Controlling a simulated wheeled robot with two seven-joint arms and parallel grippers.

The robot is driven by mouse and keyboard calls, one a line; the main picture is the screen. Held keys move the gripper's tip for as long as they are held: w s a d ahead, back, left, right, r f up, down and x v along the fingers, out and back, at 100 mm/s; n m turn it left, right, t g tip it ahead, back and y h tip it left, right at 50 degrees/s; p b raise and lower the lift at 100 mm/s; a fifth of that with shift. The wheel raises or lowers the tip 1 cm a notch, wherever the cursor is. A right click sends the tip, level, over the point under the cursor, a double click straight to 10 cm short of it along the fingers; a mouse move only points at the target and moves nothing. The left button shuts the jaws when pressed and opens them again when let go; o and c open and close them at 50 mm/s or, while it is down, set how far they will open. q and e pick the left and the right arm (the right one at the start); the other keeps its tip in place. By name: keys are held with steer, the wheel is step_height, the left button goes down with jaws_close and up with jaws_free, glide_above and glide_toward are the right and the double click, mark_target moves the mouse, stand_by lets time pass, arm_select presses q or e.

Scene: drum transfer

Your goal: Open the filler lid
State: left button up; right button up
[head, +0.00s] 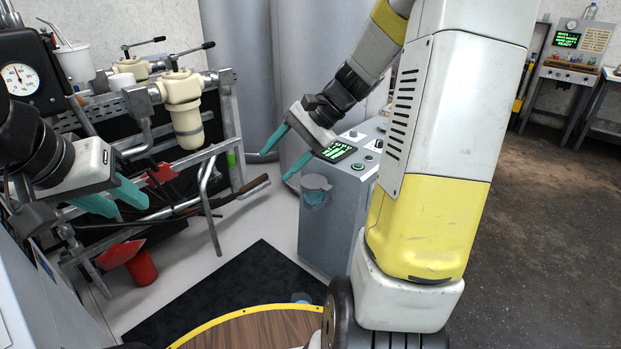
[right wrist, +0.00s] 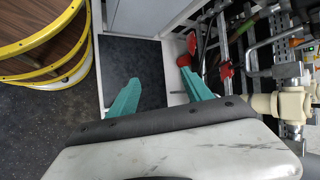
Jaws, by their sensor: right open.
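I cannot tell for sure which part is the filler lid. A small grey-blue round fitting with a cap-like top (head: 316,186) sits on the front of the grey control cabinet (head: 345,215), near its upper left corner. My right gripper (head: 274,168) is open, with nothing between its teal fingers, left of the cabinet's top and just above and left of that fitting. In the right wrist view the open fingers (right wrist: 159,74) have dark mat and pale floor beyond them. My left gripper (head: 130,211) is at the left, its fingers apart and empty, near the pipe frame.
A metal pipe frame with cream filter housings (head: 184,105) and a gauge (head: 20,78) fills the left. A yellow-rimmed wooden round (head: 255,330) is at the front, by a dark mat (head: 225,285). Open floor lies right.

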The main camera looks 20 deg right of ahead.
steer(key=w+d+f+m+t+y, duration=0.1)
steer(key=w+d+f+m+y, duration=0.25)
steer(key=w+f+m, duration=0.35)
steer(key=m+t+h, duration=0.3)
steer(key=m+t, duration=0.9)
steer(key=m, duration=0.2)
glide_toward(330, 189)
steer(key=x, duration=0.9)
steer(key=shift+w+a+r, duration=0.1)
steer(key=shift+w+a, duration=0.05)
steer(key=shift+a, duration=0.1)
jaws_close()
